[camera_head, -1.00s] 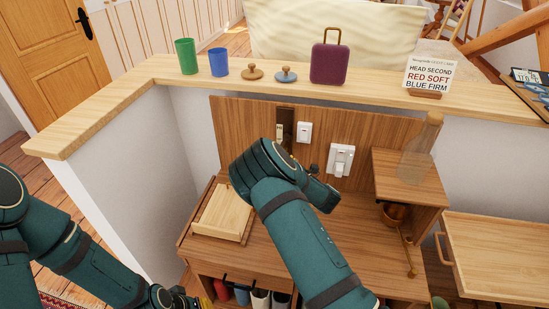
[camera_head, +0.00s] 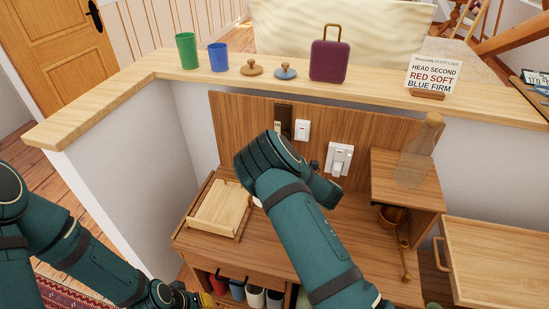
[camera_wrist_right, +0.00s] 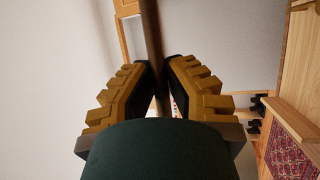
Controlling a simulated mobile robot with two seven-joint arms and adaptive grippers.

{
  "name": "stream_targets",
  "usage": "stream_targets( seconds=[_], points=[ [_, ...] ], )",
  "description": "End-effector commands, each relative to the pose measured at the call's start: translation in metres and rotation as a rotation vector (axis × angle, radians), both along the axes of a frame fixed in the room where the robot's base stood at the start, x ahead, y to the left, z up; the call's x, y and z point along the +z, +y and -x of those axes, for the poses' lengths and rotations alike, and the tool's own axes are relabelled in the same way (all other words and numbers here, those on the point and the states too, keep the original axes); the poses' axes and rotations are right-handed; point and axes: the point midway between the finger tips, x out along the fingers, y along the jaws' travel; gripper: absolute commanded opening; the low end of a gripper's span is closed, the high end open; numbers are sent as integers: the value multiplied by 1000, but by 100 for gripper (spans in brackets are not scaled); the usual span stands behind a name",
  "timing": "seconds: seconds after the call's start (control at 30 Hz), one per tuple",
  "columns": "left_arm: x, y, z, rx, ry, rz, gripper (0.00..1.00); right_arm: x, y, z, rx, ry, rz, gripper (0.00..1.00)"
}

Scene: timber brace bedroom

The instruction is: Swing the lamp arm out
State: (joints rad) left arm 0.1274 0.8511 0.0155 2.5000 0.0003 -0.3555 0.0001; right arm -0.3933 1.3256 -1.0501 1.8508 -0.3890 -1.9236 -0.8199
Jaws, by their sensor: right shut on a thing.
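In the right wrist view, my right gripper (camera_wrist_right: 157,75) is shut on a slim brownish rod (camera_wrist_right: 151,30), which runs upward between its golden fingers. The rod looks like the lamp arm, but its ends are hidden. In the head view, my right forearm crosses the desk; its gripper and the held rod are hidden behind it. A copper-coloured cup-like piece with a thin brass rod (camera_head: 404,262) shows below the small shelf at the right; I cannot tell whether it belongs to the lamp. My left gripper (camera_head: 196,300) is low at the bottom edge, mostly cut off, apart from the desk.
A ledge (camera_head: 110,100) behind the desk bears a green cup (camera_head: 187,52), a blue cup (camera_head: 218,58), two knobbed discs, a purple case (camera_head: 329,61) and a sign card (camera_head: 432,76). A wooden tray (camera_head: 220,208) lies at the desk's left. White switches (camera_head: 339,160) are on the back panel.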

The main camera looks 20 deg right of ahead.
Motion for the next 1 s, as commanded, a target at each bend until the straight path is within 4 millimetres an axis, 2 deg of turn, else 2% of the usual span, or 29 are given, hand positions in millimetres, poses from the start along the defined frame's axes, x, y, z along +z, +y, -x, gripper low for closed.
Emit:
stream_targets(
  seconds=[0.17,0.2,0.27,0.67,1.0],
  points=[
    [0,0,0,0,0,0,23,1,-1,-1,-4,-3,1,0],
    [0,0,0,0,0,0,23,1,-1,-1,-3,-3,1,23],
    [0,0,0,0,0,0,23,1,-1,-1,-3,-3,1,43],
    [0,0,0,0,0,0,23,-1,-3,3,-2,1,1,43],
    [0,0,0,0,0,0,23,-10,-38,45,-11,1,-5,43]
  ],
)
